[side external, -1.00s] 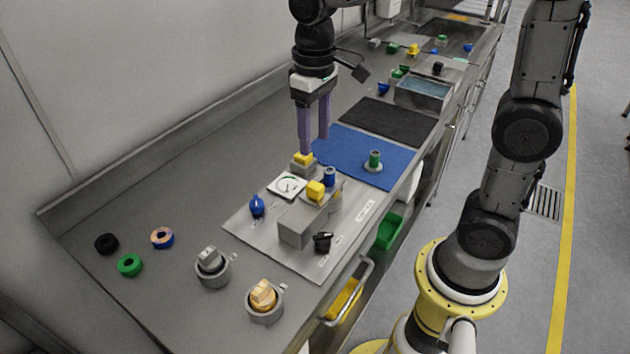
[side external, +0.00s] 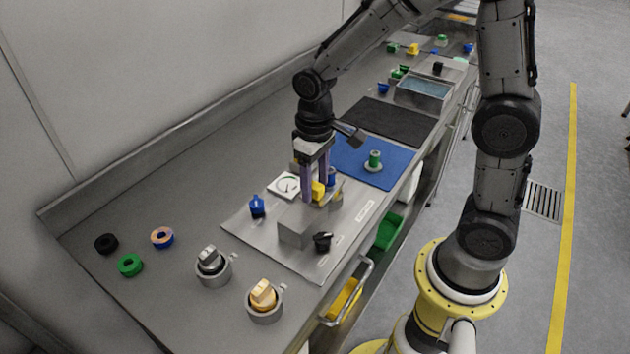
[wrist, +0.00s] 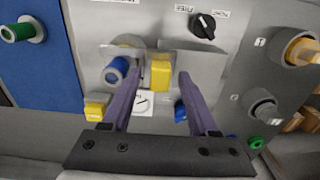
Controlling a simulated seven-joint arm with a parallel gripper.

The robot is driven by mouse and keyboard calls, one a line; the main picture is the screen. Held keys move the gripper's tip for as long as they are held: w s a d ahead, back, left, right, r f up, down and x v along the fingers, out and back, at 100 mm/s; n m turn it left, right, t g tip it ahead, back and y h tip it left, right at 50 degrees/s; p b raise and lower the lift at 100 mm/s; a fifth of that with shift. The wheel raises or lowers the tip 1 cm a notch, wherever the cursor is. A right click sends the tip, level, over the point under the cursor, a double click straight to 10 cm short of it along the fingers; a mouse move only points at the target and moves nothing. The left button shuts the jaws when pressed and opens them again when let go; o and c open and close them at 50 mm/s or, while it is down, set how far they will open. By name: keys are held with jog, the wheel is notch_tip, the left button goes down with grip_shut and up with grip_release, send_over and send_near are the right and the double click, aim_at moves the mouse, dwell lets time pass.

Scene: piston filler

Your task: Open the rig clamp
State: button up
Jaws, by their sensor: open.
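The rig is a grey plate (side external: 258,228) on the bench with a grey box (side external: 296,228) on it. A yellow block (side external: 317,191) sits at the top of the box and looks like the clamp's handle. It also shows in the wrist view (wrist: 160,72). My gripper (side external: 315,193) is open and points down at the box, with one purple finger on each side of the yellow block. In the wrist view, my gripper (wrist: 159,78) shows a gap between the block and the right finger. Whether the left finger touches the block is unclear.
A blue cylinder (wrist: 117,71) stands close beside the left finger. A second yellow block (wrist: 97,107), a white dial (side external: 284,185), a blue knob (side external: 257,206) and a black knob (side external: 322,242) surround the box. A blue mat (side external: 350,160) lies beyond the plate.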

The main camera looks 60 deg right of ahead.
jog(key=shift+c, duration=0.3)
grip_shut()
jog(key=shift+a+r, duration=0.1)
dwell(1.0)
